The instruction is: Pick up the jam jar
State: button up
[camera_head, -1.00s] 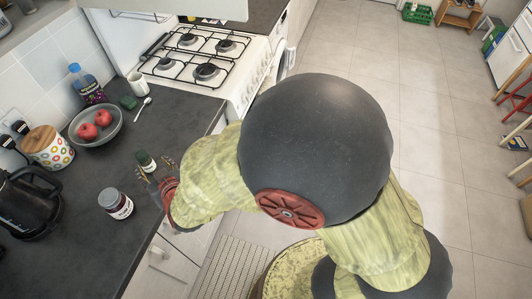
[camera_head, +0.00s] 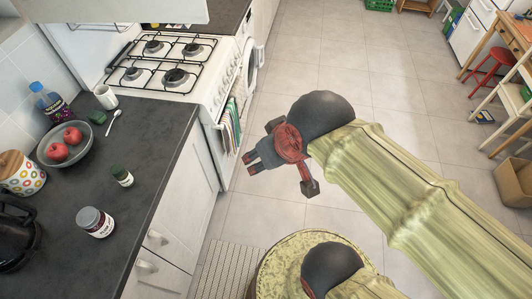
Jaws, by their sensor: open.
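The jam jar (camera_head: 95,222) stands upright on the dark counter, with a grey lid, dark contents and a white label. It is near the lower left of the view and fully visible. My gripper (camera_head: 251,163) is open and empty, out past the counter's front edge over the floor. It is well to the right of the jar and points left; its fingers are small here.
A bowl (camera_head: 83,158) of red fruit, a dotted canister (camera_head: 22,174) and a dark kettle (camera_head: 18,235) are nearby. The stove (camera_head: 172,75) lies beyond.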

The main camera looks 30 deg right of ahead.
aim_at(105, 227)
jog(key=u, duration=1.5)
